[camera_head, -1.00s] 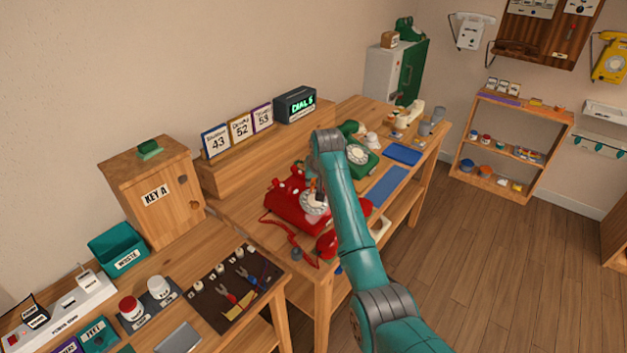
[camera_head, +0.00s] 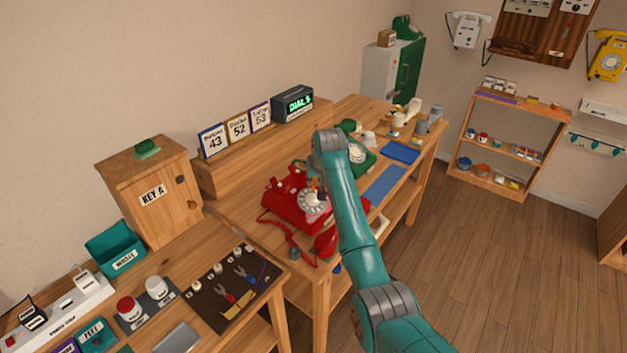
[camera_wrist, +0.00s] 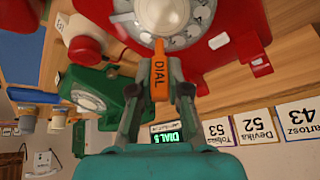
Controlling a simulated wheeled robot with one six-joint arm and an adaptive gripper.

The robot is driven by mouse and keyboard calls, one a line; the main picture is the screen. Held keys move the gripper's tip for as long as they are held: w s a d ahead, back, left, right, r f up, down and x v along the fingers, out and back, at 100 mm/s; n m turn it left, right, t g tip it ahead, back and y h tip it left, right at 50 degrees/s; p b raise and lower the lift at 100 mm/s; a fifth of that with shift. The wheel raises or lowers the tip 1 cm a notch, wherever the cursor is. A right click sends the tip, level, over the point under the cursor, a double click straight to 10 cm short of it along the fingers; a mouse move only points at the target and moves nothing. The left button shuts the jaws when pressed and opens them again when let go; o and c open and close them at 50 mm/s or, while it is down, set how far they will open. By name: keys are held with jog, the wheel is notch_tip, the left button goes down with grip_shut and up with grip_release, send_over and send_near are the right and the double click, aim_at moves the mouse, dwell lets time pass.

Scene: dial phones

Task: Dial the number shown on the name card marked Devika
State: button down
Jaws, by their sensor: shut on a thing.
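The Devika card reads 52 and stands in the middle of three cards (camera_head: 237,128); it is upside down in the wrist view (camera_wrist: 257,125). The red rotary phone (camera_head: 283,205) sits on the bench with its white dial (camera_head: 309,203) facing up. My gripper (camera_wrist: 161,90) is shut on an orange stick marked DIAL (camera_wrist: 160,75). The stick's tip is at the rim of the white dial in the wrist view; I cannot tell whether it is in a hole. A small display (camera_head: 293,104) behind reads "DIAL 5", or similar.
The red handset (camera_head: 327,241) lies off the phone near the bench's front edge, with its cord beside it. A green phone (camera_head: 362,163) stands just beyond my arm. Blue mats (camera_head: 385,184) lie to the right. A tool mat (camera_head: 222,303) lies on the nearer table.

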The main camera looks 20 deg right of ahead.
jog(key=shift+s+d+f, duration=0.2)
jog(key=shift+d+f, duration=0.05)
jog(key=shift+d, duration=0.3)
jog(key=shift+s+d+f, duration=0.15)
jog(key=shift+s+d, duration=0.2)
jog(key=shift+s, duration=0.1)
dwell(0.4)
jog(key=shift+s+d+f, duration=0.25)
jog(key=shift+s+f, duration=0.05)
jog(key=shift+s, duration=0.05)
jog(key=shift+s+d+r, duration=0.1)
jog(key=shift+s+r, duration=0.05)
jog(key=shift+r, duration=0.3)
jog(key=shift+s+d+r, duration=0.1)
jog(key=shift+s+r, duration=0.05)
jog(key=shift+r, duration=0.25)
